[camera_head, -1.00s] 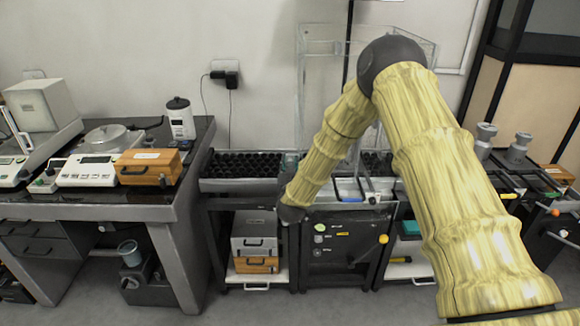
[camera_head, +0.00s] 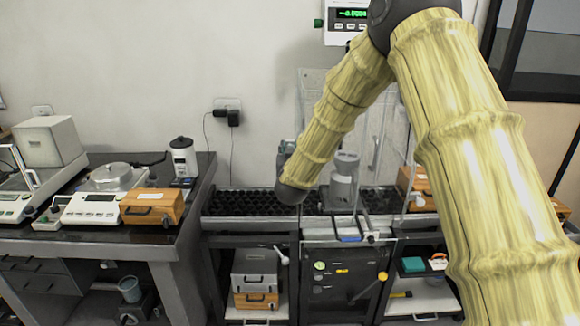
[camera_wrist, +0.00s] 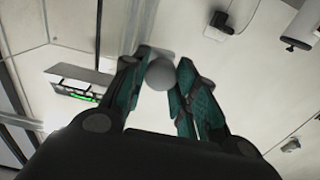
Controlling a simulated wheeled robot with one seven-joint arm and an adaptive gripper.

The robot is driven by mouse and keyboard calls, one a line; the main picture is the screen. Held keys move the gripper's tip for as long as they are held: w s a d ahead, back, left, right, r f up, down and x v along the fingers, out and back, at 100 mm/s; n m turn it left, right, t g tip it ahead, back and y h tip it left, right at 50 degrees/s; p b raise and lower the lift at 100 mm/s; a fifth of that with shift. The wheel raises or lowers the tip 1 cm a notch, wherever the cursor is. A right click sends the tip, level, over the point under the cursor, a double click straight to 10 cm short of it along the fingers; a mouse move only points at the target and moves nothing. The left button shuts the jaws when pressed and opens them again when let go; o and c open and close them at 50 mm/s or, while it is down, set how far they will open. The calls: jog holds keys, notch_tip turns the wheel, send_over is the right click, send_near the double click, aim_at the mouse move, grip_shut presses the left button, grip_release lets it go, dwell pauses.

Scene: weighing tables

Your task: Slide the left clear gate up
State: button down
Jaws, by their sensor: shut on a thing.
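The clear enclosure (camera_head: 313,90) stands in the middle of the head view, with see-through walls and its right part behind my arm. The left clear gate is hard to separate from the other clear panels, so I cannot tell its height. My gripper (camera_wrist: 162,75) shows in the wrist view with teal finger pads shut on a round grey knob (camera_wrist: 160,73). In the head view only a teal bit of my gripper (camera_head: 285,147) shows, at the enclosure's left side, above my dark wrist joint. A grey cylindrical weight (camera_head: 345,180) stands within the enclosure's outline.
A black-celled tray (camera_head: 240,203) lies left of the enclosure. The left table (camera_head: 100,236) bears a balance (camera_head: 80,210) and a wooden box (camera_head: 152,207). A green-lit display (camera_head: 350,14) hangs on the wall above. Wooden boxes stand to the right, partly behind my arm.

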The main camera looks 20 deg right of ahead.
jog(key=shift+r, duration=1.6)
jog(key=shift+w+r, duration=0.1)
jog(key=c, duration=1.1)
grip_release()
jog(key=v, duration=1.2)
